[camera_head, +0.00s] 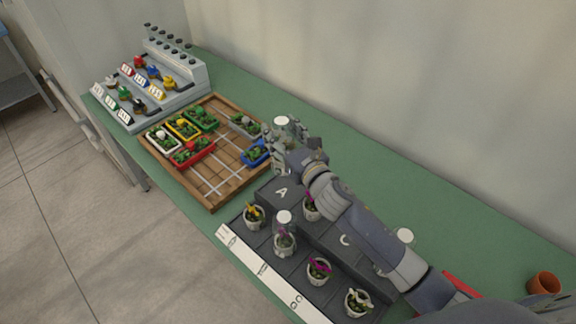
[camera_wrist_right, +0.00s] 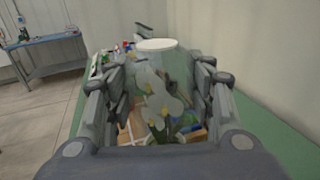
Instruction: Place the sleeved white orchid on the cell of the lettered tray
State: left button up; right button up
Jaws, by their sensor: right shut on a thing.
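The sleeved white orchid (camera_wrist_right: 165,95), white blooms inside a clear sleeve with a white round top, is between the fingers of my right gripper (camera_wrist_right: 160,105). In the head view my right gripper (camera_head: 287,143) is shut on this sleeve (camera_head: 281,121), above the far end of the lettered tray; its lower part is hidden. The lettered tray (camera_head: 281,192) is dark, with letters A and C showing and a white marked strip along its front. Another clear sleeve with a white top (camera_head: 284,217) stands in its front row. My left gripper is not in view.
Small potted orchids, yellow (camera_head: 254,216), magenta (camera_head: 319,270) and white (camera_head: 358,302), stand in the tray's front row. My right arm hides part of the back row. A wooden grid tray (camera_head: 229,187) with coloured planters, a grey stepped rack (camera_head: 187,80) and a terracotta pot (camera_head: 544,283) share the green bench.

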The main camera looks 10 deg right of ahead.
jog(key=f+b, duration=0.3)
jog(key=s+f+b, duration=0.1)
jog(key=f+b, duration=0.1)
jog(key=shift+a, duration=0.25)
jog(key=shift+w+f+b, duration=0.1)
jog(key=shift+f+b, duration=0.2)
jog(key=shift+b, duration=0.1)
jog(key=shift+w+f, duration=0.1)
jog(key=shift+f, duration=0.1)
jog(key=shift+f+b, duration=0.25)
jog(key=shift+b, duration=0.15)
notch_tip(320, 180, down, 3)
jog(key=b, duration=0.2)
jog(key=shift+r+b, duration=0.1)
jog(key=shift+b, duration=0.25)
jog(key=shift+f, duration=0.2)
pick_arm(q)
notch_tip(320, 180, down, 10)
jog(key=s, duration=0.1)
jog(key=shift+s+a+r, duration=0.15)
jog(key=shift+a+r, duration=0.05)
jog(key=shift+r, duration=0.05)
pick_arm(e)
jog(key=shift+r, duration=0.1)
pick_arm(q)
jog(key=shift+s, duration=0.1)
